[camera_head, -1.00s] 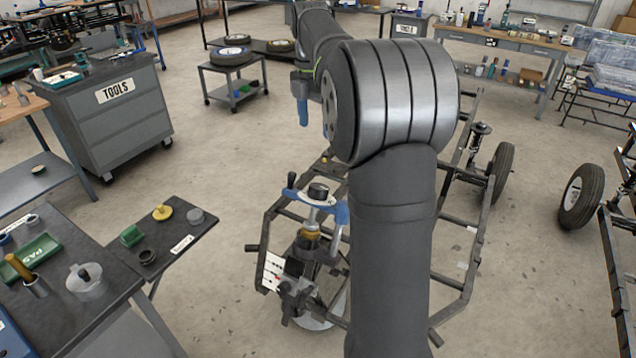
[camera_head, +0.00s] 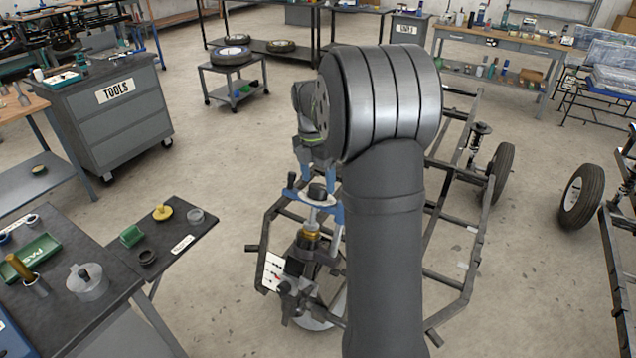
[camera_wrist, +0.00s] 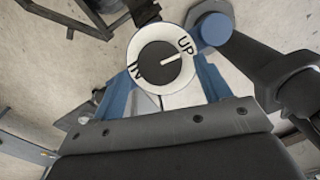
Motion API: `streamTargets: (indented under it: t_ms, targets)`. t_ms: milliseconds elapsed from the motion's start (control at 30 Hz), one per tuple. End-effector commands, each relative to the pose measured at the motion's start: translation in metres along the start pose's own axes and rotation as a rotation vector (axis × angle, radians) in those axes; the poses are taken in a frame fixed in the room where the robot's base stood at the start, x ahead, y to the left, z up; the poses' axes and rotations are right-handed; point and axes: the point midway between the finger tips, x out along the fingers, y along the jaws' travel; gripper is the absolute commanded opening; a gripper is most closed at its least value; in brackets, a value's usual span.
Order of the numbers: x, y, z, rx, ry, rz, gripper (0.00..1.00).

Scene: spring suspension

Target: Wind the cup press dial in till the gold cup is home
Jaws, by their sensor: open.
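The cup press dial (camera_head: 317,191) is a dark round knob on top of the blue press frame (camera_head: 338,212). In the wrist view the dial (camera_wrist: 160,63) has a white ring lettered UP and IN. Its white pointer line points right, just below UP. The gold cup (camera_head: 311,234) shows as a gold band below the dial; its seat is too small to judge. My gripper (camera_head: 309,168) is open just above the dial. In the wrist view my gripper (camera_wrist: 165,92) has blue fingers near the dial's lower sides; contact is unclear.
A white marked card (camera_head: 273,271) is at the press's lower left. The dark tube frame (camera_head: 455,285) surrounds the press. A small dark table (camera_head: 180,228) with loose parts stands left. A black-handled lever (camera_wrist: 262,65) lies right of the dial.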

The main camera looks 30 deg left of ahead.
Motion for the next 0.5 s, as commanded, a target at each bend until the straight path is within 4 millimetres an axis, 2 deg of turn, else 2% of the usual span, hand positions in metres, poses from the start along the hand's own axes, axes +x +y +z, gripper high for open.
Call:
streamTargets:
  t_ms: [200, 500]
  targets:
    - [0.018, 0.0, 0.0, 0.0, 0.0, 0.0, 0.7]
    - [0.019, 0.0, 0.0, 0.0, 0.0, 0.001, 0.68]
